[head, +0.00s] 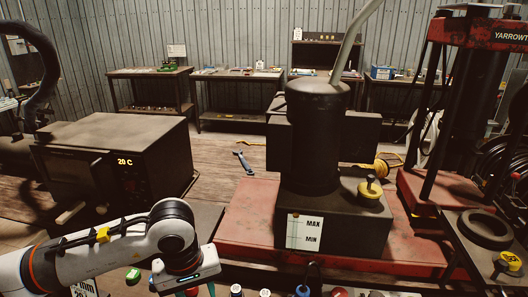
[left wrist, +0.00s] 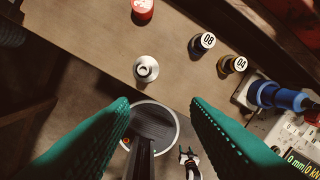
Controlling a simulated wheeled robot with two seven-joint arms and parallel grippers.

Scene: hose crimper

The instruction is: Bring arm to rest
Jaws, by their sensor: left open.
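My left arm (head: 120,262) comes in from the lower left in the head view, with its wrist bent downward. My left gripper (head: 200,292) is at the bottom edge there, with the teal fingertips cut off. In the left wrist view my left gripper (left wrist: 160,105) has its two teal fingers wide apart, with nothing held between them. A pale fitting with a round hole (left wrist: 146,68) stands on the brown surface (left wrist: 95,55) beyond the fingertips, apart from them. My right gripper is in neither view.
Pieces marked 08 (left wrist: 203,43) and 04 (left wrist: 232,64), a red piece (left wrist: 142,9) and a blue-bodied part (left wrist: 280,97) stand nearby. A dark oven (head: 125,155) stands left, a black cylinder machine (head: 317,140) on a red base (head: 245,235) centre, and a red press frame (head: 430,190) right.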

